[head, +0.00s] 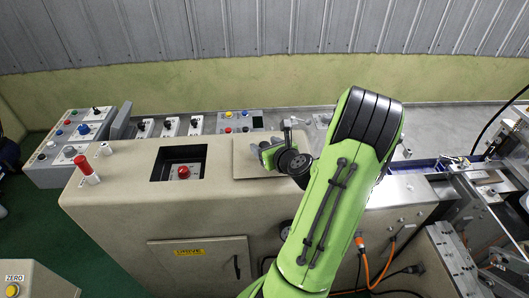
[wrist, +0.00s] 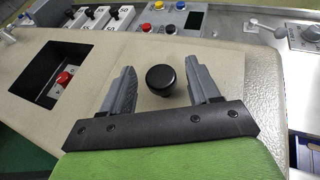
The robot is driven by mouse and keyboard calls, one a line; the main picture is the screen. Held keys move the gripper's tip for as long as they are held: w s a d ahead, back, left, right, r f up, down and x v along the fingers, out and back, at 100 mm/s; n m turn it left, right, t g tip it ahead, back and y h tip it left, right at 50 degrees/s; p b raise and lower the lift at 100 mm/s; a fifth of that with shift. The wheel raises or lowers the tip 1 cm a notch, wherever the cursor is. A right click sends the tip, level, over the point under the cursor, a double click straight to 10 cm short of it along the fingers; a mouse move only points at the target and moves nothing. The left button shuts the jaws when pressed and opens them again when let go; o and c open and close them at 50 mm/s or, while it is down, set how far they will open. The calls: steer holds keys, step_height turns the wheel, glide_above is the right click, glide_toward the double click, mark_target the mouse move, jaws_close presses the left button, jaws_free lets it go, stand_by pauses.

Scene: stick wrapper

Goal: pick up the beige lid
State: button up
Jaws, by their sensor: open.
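The beige lid (head: 244,169) is a flat square plate lying on top of the beige machine cabinet. In the wrist view the lid (wrist: 226,76) has a round black knob (wrist: 160,79) standing up from it. My gripper (wrist: 161,67) is open, with one grey finger on each side of the knob and a visible gap to it. In the head view my gripper (head: 275,143) is over the lid, and my green arm hides the lid's right part and the knob. I cannot tell how high the fingertips are above the plate.
A red-handled lever (head: 86,170) stands farther left. Switch boxes (head: 172,127) and a button panel (head: 240,121) lie behind. Metal machinery (head: 480,190) is at the right.

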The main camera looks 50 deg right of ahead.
steer(key=shift+w+d+f, duration=0.3)
steer(key=shift+w, duration=0.3)
steer(key=shift+s, duration=0.1)
steer(key=shift+c, duration=0.5)
jaws_close()
steer(key=shift+r, duration=0.1)
